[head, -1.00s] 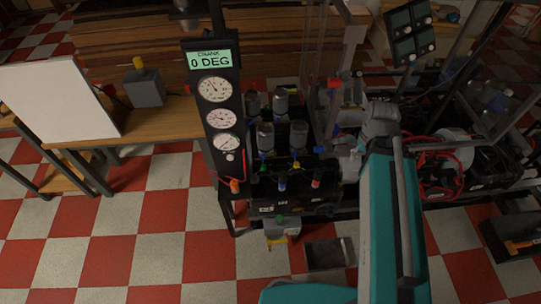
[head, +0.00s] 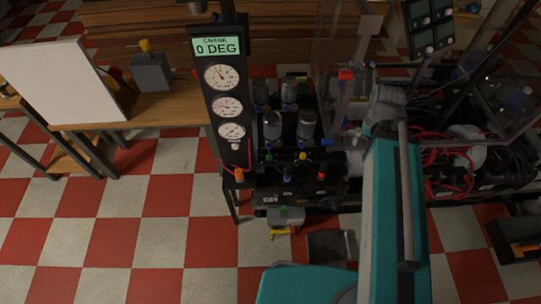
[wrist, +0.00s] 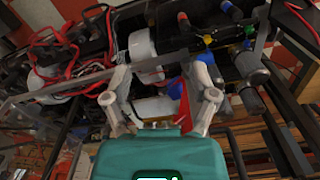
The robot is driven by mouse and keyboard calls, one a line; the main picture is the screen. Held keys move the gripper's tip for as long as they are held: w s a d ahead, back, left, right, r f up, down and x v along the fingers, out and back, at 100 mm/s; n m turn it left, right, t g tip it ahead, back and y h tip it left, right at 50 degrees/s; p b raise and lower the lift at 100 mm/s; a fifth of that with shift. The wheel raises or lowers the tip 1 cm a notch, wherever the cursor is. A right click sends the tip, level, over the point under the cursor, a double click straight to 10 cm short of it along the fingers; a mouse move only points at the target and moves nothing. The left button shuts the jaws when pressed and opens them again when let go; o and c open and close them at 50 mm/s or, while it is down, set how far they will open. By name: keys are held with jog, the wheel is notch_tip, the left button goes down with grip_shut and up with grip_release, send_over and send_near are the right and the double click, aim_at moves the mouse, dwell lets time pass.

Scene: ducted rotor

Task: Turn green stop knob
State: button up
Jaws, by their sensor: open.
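A small green knob (head: 268,157) sits on the dark engine block, left of a yellow knob (head: 302,156). Below them are a blue knob (head: 287,178) and a red knob (head: 321,176). In the wrist view the green knob (wrist: 248,30) is at the upper right, beside the yellow knob (wrist: 207,39). My gripper (wrist: 161,70) is open, its fingers spread over the machine, apart from the green knob, which lies beyond the right finger. A red and blue part shows between and behind the fingers. In the head view my arm hides the fingertips.
A gauge column (head: 228,105) reading 0 DEG stands left of the knobs. Grey cylinders (head: 306,124) rise behind them. A clear panel and red hoses (head: 432,165) are at the right. A white board (head: 62,82) stands at far left. The checkered floor in front is mostly clear.

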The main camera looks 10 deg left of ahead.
jog(key=w+a+f+n+b, duration=0.5)
jog(key=a+f+b, duration=0.2)
jog(key=a, duration=0.1)
jog(key=w+a+f+n+b, duration=0.5)
jog(key=a+f+b, duration=0.3)
jog(key=n+b, duration=1)
jog(key=b, duration=0.1)
send_over(269, 156)
notch_tip(269, 156, down, 11)
jog(key=shift+f, duration=0.3)
notch_tip(269, 156, down, 13)
jog(key=b, duration=1.3)
jog(key=shift+f+b, duration=0.2)
jog(key=shift+b, duration=0.1)
jog(key=shift+w, duration=0.1)
grip_shut()
